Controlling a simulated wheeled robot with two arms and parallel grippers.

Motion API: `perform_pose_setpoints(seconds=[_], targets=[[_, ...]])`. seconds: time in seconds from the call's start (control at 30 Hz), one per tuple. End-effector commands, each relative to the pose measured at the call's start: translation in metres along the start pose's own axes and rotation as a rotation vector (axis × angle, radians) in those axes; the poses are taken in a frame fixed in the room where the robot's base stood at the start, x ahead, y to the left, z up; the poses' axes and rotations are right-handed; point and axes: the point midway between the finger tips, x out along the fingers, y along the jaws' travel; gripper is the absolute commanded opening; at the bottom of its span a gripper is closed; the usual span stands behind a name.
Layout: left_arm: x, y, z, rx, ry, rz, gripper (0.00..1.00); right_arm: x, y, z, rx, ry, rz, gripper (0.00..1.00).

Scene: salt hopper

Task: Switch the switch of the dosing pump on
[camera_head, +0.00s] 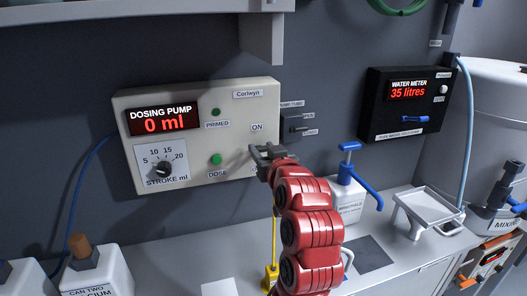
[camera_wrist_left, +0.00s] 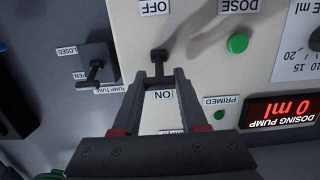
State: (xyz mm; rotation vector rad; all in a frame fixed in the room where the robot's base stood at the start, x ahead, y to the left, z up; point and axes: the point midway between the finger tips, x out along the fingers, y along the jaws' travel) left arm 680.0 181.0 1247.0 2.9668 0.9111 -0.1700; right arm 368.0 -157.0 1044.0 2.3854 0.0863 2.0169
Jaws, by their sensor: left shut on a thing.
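The dosing pump (camera_head: 225,135) is a beige wall box with a red display reading 0 ml. Its switch (camera_wrist_left: 158,56) shows as a small dark lever in the left wrist view, which is turned upside down. The switch sits between the OFF label (camera_wrist_left: 153,7) and the ON label (camera_wrist_left: 165,95). My left gripper (camera_head: 267,153) is at the pump's lower right, its fingertips (camera_wrist_left: 160,80) shut on the switch lever. In the head view the gripper hides the switch. My right gripper is not in view.
The pump tube valve (camera_head: 297,124) is close to the pump's right. The water meter (camera_head: 408,102) reads 35 litres. Below are a bottle with a blue pump top (camera_head: 348,192), a white stand (camera_head: 427,210) and a calcium can (camera_head: 97,268). A shelf (camera_head: 190,22) overhangs the pump.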

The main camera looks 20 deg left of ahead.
Motion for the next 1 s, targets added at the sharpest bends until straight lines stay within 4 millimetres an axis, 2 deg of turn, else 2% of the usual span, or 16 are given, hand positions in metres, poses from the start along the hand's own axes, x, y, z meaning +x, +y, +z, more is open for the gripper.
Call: perform_pose_setpoints(seconds=[0.2, 0.23, 0.37, 0.63, 0.77, 0.87, 1.0], targets=[[0.000, 0.000, 0.000, 0.000, 0.001, 0.001, 0.00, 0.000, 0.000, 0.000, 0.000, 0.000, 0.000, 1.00], [0.000, 0.000, 0.000, 0.000, 0.001, 0.001, 0.48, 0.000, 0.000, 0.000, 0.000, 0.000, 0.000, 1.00], [0.000, 0.000, 0.000, 0.000, 0.001, 0.001, 0.71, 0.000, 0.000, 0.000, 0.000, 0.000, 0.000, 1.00], [0.000, 0.001, 0.000, 0.000, 0.001, 0.001, 0.72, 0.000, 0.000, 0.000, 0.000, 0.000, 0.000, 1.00], [-0.007, 0.002, 0.000, 0.000, 0.004, 0.004, 0.72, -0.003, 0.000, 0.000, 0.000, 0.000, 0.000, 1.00], [-0.022, 0.002, 0.002, 0.001, 0.004, 0.005, 0.72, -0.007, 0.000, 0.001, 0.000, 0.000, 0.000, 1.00], [-0.057, 0.003, 0.002, 0.000, 0.005, 0.008, 0.72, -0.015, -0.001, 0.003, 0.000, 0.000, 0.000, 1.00]])
